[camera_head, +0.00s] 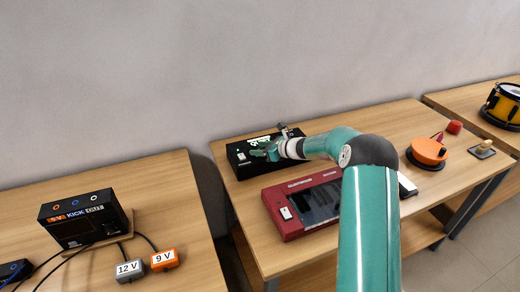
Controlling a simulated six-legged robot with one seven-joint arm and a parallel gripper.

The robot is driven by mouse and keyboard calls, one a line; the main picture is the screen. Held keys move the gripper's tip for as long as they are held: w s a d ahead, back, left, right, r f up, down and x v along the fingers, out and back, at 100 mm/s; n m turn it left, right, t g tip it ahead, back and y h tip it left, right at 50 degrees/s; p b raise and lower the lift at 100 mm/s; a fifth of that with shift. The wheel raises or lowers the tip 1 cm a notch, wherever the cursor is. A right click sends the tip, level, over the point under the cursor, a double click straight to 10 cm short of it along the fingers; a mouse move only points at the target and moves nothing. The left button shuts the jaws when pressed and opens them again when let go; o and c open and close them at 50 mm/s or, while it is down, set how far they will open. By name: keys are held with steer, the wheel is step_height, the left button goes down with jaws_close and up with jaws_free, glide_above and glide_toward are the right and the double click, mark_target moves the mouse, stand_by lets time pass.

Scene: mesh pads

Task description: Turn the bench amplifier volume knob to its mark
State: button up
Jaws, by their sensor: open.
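The bench amplifier seems to be the black box (239,160) with a lit green display and a white switch, at the back left of the middle table. My gripper (262,152) is over this box, near its display. Its fingers are small here, and I cannot tell whether they touch anything. The volume knob and its mark cannot be made out; my gripper and arm cover part of the box.
A red device (284,226) stands just in front of the black box, partly behind my arm. An orange round object (428,151) and a small red object (454,127) are to the right. The left table (180,205) holds a black "KICK OUT" box (85,220) and cabled plugs.

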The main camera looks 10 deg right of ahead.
steer(key=shift+a, duration=0.1)
steer(key=c, duration=1)
